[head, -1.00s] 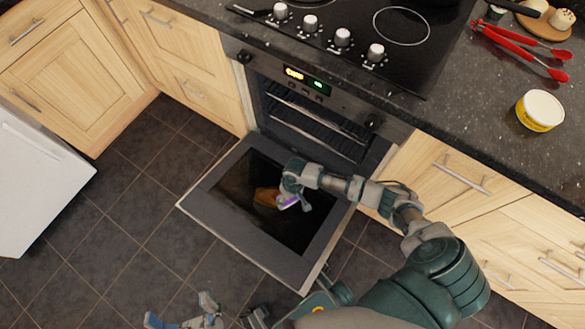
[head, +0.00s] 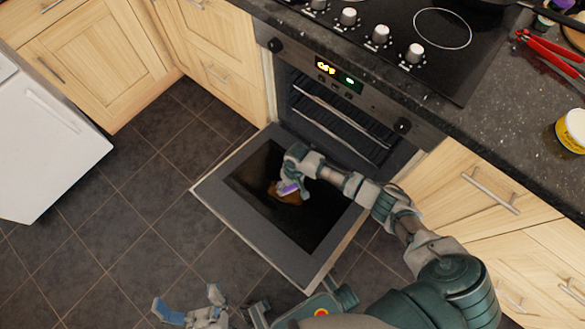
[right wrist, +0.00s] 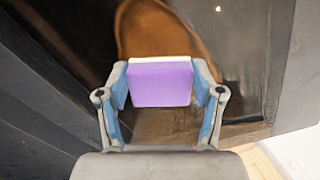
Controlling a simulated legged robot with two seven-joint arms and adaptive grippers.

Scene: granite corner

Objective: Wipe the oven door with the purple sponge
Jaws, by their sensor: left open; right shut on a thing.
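The oven door (head: 222,192) hangs open and lies flat in front of the oven, with a dark glass panel in its middle. A brown stain (head: 291,197) shows on the glass; it also shows in the right wrist view (right wrist: 160,32). My right gripper (head: 292,190) is over the glass at the stain, shut on the purple sponge (right wrist: 160,82). The sponge lies between both fingers, over part of the stain; I cannot tell if it touches the glass. My left gripper (head: 190,306) is open and empty, low over the floor near the bottom edge of the head view.
The open oven (head: 330,120) has racks inside. Above it are the hob (head: 440,30) and the granite counter (head: 500,120) with red tongs (head: 545,45) and a yellow tub (head: 572,130). A white appliance (head: 50,150) stands at left. The tiled floor (head: 140,190) between is clear.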

